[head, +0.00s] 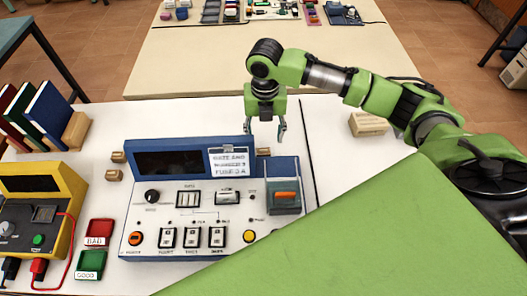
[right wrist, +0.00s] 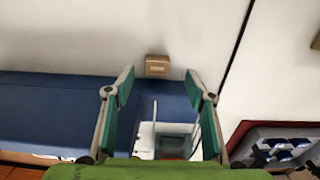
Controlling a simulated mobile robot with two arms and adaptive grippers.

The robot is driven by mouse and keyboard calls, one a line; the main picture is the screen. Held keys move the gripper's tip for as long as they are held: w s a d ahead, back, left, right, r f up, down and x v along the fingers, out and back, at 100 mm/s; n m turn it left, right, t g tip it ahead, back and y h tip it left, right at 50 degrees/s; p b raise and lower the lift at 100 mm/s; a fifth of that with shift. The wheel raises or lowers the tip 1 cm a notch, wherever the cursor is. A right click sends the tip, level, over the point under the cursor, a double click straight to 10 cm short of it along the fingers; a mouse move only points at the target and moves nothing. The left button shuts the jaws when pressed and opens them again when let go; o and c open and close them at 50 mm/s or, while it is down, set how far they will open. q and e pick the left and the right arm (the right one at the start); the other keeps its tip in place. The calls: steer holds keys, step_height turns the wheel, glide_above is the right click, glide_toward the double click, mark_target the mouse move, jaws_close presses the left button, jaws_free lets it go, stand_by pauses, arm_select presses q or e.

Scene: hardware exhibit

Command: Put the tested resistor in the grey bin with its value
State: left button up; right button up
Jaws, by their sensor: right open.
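I cannot make out a resistor or a grey bin in either view. My right gripper (head: 265,131) hangs behind the blue and white test console (head: 135,225) in the head view, its fingers spread and empty. In the right wrist view, my right gripper (right wrist: 158,76) is open above the console's blue back edge (right wrist: 50,110). A small wooden block (right wrist: 157,65) lies on the white table between and just beyond the fingertips, apart from them. It also shows behind the console in the head view (head: 263,151). My left gripper is out of view.
Left of the console are a red BAD tray (head: 99,228), a green GOOD tray (head: 90,260) and a yellow meter (head: 66,190). Books (head: 45,115) stand at the far left. A wooden box (head: 368,124) is at right. A red-edged tray (right wrist: 240,131) holds dark pieces.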

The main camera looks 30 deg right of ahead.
mark_target(263, 149)
steer(key=shift+s+a+f, duration=0.1)
steer(key=shift+a+f, duration=0.05)
steer(key=shift+f, duration=0.45)
step_height(263, 149, down, 4)
steer(key=shift+a+f+p, duration=0.1)
steer(key=shift+f+p, duration=0.1)
steer(key=shift+p, duration=0.55)
steer(key=c, duration=1.2)
